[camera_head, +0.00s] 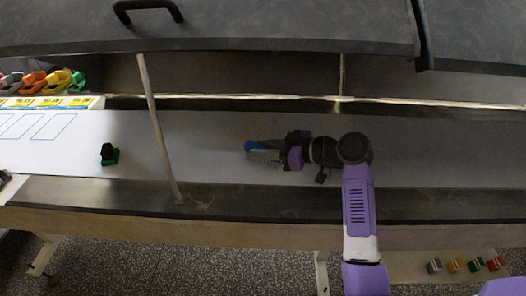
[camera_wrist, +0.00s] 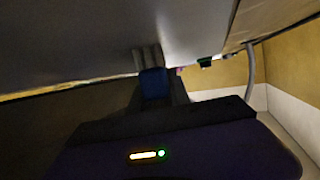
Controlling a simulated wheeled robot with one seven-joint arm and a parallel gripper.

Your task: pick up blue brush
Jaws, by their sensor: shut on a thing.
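The blue brush (camera_head: 262,146) shows in the head view over the pale belt in the middle, pointing left from my gripper. My gripper (camera_head: 276,154) is shut on the blue brush. In the wrist view the blue brush (camera_wrist: 153,84) stands between the fingers of my gripper (camera_wrist: 158,92), with grey parts beyond it. The fingers are dark and partly hidden there. I cannot tell whether the brush still touches the belt (camera_head: 205,140).
A green and black object (camera_head: 109,154) sits on the belt to the left. A thin upright post (camera_head: 157,125) stands between it and my gripper. A grey lid (camera_head: 230,25) overhangs the back. Coloured items (camera_head: 45,82) line the far left, and small coloured blocks (camera_head: 466,264) lie at lower right.

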